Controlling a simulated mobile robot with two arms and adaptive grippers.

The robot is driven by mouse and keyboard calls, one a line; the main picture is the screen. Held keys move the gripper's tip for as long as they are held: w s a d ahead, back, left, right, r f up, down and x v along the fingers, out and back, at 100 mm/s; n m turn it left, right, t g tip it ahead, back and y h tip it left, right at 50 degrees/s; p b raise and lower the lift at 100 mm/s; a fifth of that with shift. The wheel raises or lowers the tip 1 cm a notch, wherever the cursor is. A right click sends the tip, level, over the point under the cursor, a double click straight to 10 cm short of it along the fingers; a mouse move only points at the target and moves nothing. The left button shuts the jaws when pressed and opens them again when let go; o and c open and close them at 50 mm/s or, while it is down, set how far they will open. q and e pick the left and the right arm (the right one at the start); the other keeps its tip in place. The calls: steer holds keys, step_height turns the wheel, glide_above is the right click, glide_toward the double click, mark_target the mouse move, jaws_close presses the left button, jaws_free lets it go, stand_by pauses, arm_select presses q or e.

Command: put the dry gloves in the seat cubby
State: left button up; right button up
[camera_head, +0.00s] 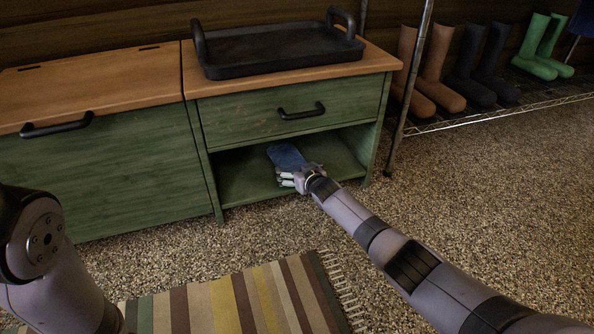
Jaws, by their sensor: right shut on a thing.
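The seat cubby (240,180) is the open green compartment under the drawer of the wooden-topped bench. My right arm reaches in from the lower right, and my right gripper (288,178) is at the cubby's front opening. A blue glove (286,157) is at its fingers, inside the opening, and the gripper is shut on it. Whether the glove touches the cubby floor is hard to tell. No second glove can be made out. My left arm shows at the lower left, but its gripper is out of view.
A black tray (280,54) with two handles sits on the bench top. The closed drawer (250,116) is just above the cubby. A metal rack post (410,90) stands close on the right, with boots on the rack (500,112). A striped rug (240,300) lies in front.

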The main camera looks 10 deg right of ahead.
steer(key=shift+f, duration=0.4)
steer(key=o, duration=0.9)
steer(key=shift+o, duration=0.4)
steer(key=shift+s, duration=0.15)
